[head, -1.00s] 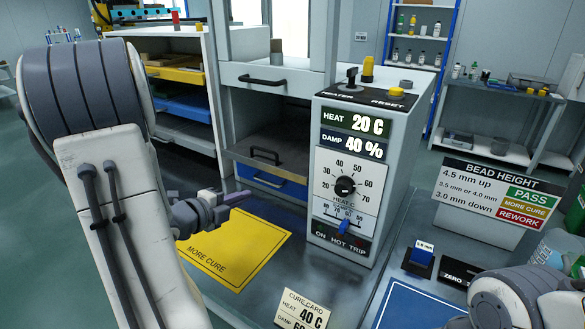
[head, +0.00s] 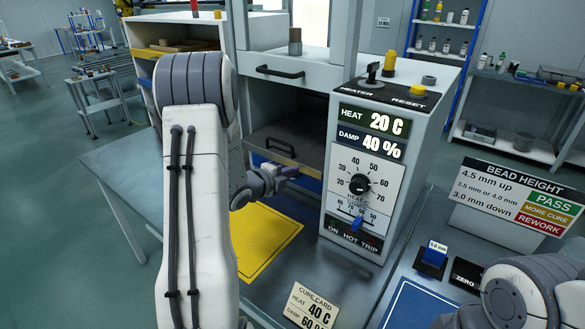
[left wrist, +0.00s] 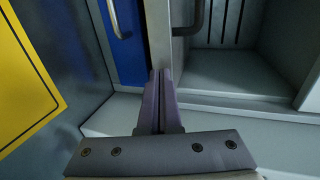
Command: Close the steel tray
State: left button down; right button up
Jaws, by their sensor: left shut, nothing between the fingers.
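The steel tray (head: 262,136) is a grey slab with a dark bar handle, standing partly out of the cabinet opening above a blue drawer. In the left wrist view its narrow front edge (left wrist: 158,38) lies between the blue drawer front and the grey chamber. My left gripper (head: 293,171) is shut and empty, just below and in front of the tray handle. In the left wrist view its purple fingers (left wrist: 160,80) point at the end of the tray's front edge; I cannot tell whether they touch. My right gripper is out of view; only its arm shows.
The heater control box (head: 367,175) stands close to the right of the tray. The blue drawer (left wrist: 125,45) is just below it.

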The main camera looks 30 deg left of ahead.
aim_at(310, 158)
pick_arm(q)
jog(key=shift+w, duration=0.3)
jog(key=w, duration=0.2)
jog(key=w+b, duration=0.1)
jog(key=w, duration=0.2)
jog(key=w+b, duration=0.1)
jog(key=w, duration=0.2)
jog(key=shift+w+d+f, duration=0.1)
jog(key=shift+w+d, duration=0.1)
jog(key=shift+d, duration=0.1)
jog(key=shift+w+r, duration=0.2)
jog(key=shift+r, duration=0.1)
jog(key=shift+d, duration=0.1)
jog(key=shift+b, duration=0.3)
